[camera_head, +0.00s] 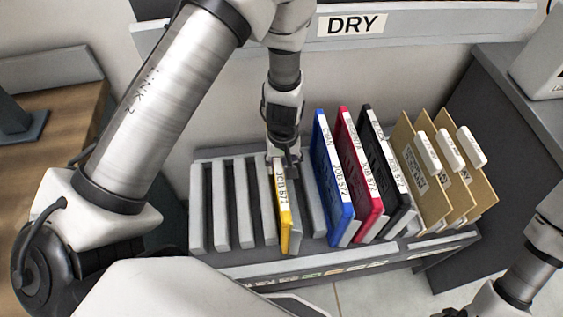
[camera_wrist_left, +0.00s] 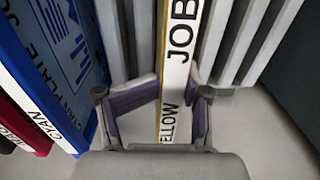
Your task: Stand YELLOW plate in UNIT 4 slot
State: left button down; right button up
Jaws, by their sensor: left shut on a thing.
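The yellow plate (camera_head: 284,215) has a white edge label reading JOB 572 and stands upright among the grey dividers of the rack, left of the blue plate. My left gripper (camera_head: 283,160) is shut on its back end from above. In the left wrist view the label of the yellow plate (camera_wrist_left: 178,70) runs between the two finger pads of my left gripper (camera_wrist_left: 178,105). I cannot tell how deep the plate sits or read the slot's unit number; the tags on the rack front are too small. My right arm shows at the lower right, its gripper out of frame.
The blue plate (camera_head: 334,172), magenta plate (camera_head: 361,170) and black plate (camera_head: 388,165) lean in the rack, with several tan boards (camera_head: 437,180) to their right. Empty grey dividers (camera_head: 219,205) stand left of the yellow plate. A DRY sign (camera_head: 352,25) hangs behind.

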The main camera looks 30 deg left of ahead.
pick_arm(q)
jog(key=shift+c, duration=1.3)
grip_release()
jog(key=shift+f, duration=0.15)
notch_tip(320, 180, up, 12)
jog(key=shift+d, duration=0.15)
jog(key=shift+w, duration=0.1)
notch_tip(320, 180, up, 5)
jog(key=p, duration=0.5)
